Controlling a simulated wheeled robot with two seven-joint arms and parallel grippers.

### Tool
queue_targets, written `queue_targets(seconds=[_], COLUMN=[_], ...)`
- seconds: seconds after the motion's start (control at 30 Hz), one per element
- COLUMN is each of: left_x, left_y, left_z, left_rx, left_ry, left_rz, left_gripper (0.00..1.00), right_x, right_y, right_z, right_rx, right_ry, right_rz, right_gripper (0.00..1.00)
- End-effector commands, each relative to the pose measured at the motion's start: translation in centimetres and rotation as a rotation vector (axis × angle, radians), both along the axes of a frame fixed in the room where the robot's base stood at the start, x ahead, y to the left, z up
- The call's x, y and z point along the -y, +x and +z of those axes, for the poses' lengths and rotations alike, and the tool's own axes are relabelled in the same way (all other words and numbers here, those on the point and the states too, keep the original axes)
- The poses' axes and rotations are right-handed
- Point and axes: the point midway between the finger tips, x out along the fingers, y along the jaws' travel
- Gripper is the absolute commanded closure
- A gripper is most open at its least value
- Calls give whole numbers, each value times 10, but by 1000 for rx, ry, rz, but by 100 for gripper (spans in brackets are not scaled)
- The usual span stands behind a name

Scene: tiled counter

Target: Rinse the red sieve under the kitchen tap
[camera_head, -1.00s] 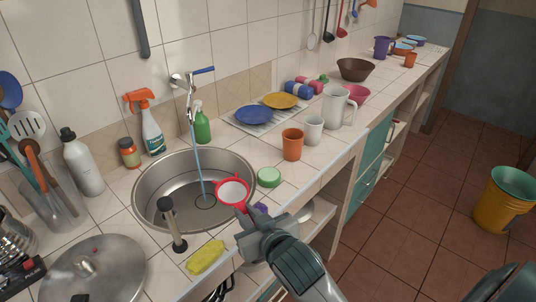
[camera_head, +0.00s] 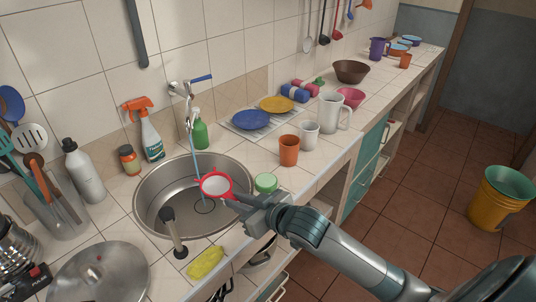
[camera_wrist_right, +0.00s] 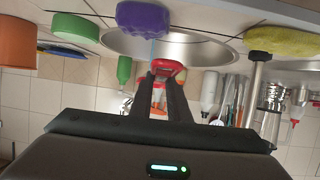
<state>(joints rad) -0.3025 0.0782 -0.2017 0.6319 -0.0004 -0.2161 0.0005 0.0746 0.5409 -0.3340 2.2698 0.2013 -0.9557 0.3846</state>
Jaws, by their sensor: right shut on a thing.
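The red sieve (camera_head: 216,186) has a red rim and a pale mesh and is over the right part of the round steel sink (camera_head: 151,222). My right gripper (camera_head: 240,202) is shut on its handle; in the right wrist view the sieve's red part (camera_wrist_right: 168,69) shows between the fingers (camera_wrist_right: 165,90). The kitchen tap (camera_head: 190,93), with a blue lever, is running. Its thin water stream (camera_head: 196,158) passes at the sieve's left rim; I cannot tell whether it touches the sieve. My left gripper is not in view.
A plunger-like tool (camera_head: 173,230) stands at the sink's front edge near a yellow sponge (camera_head: 205,263). A green round item (camera_head: 265,183) and an orange cup (camera_head: 289,150) are right of the sink. A purple sponge (camera_wrist_right: 143,18) shows in the wrist view.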

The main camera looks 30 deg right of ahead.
Motion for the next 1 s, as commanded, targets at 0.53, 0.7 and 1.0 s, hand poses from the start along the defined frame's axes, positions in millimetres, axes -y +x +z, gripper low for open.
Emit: queue_targets(seconds=[0.53,0.7,1.0], left_x=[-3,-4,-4], left_y=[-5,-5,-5], left_z=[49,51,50], left_rx=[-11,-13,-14], left_ry=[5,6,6], left_rz=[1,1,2], left_gripper=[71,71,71], right_x=[105,117,117], right_y=[44,47,47], right_z=[51,56,56], right_rx=[0,1,1], right_ry=[-4,-1,0], right_rz=[107,104,104], right_gripper=[100,100,100])
